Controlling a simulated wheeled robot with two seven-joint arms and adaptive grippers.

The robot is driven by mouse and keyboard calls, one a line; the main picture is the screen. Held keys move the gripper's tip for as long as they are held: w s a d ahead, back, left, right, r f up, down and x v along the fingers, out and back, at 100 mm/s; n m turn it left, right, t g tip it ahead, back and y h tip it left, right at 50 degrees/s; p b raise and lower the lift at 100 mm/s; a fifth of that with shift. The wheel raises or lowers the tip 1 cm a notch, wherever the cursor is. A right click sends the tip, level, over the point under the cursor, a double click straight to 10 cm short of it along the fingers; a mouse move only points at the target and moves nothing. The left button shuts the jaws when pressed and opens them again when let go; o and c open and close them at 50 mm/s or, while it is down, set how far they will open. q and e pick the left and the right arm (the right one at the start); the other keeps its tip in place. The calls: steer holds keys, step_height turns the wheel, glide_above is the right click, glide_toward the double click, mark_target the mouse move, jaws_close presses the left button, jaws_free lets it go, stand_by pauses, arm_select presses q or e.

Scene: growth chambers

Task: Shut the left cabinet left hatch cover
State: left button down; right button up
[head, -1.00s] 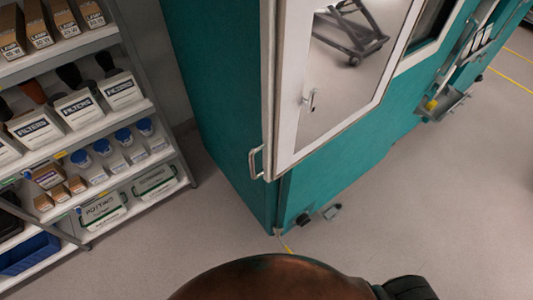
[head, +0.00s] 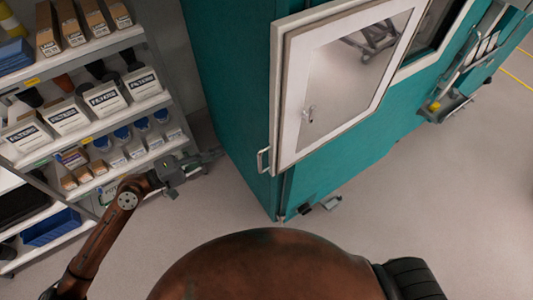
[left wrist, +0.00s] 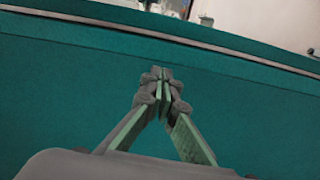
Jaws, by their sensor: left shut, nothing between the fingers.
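The hatch cover (head: 289,100) is a white-framed panel with a shiny pane, on the teal left cabinet (head: 235,100) in the head view. A metal bar handle (head: 263,160) sits at its lower left edge. The cover's edge shows as a thick rim; I cannot tell how far it stands off the cabinet. My left gripper (head: 212,156) is left of the handle, beside the cabinet's side wall and apart from the handle. In the left wrist view the left gripper (left wrist: 164,76) is shut and empty, facing teal panelling (left wrist: 70,95). My right gripper is out of view.
A shelf rack (head: 150,103) with filter boxes, blue-capped bottles and a blue bin (head: 52,227) stands at the left, close behind my left arm. Bare floor (head: 440,210) lies in front and right. A small grey pedal-like part (head: 331,204) juts out at the cabinet's base.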

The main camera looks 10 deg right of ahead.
arm_select(q)
steer(key=s+d+r+m+g, duration=0.1)
steer(key=s+d+r+g, duration=0.15)
steer(key=s+r, duration=0.3)
steer(key=s+d+f+p, duration=0.1)
steer(key=s+d+p, duration=0.1)
steer(key=d+p, duration=0.5)
steer(key=d, duration=0.4)
steer(key=shift+s+d+h, duration=0.25)
steer(key=shift+d+h, duration=0.05)
steer(key=shift+d, duration=0.05)
steer(key=shift+a, duration=0.1)
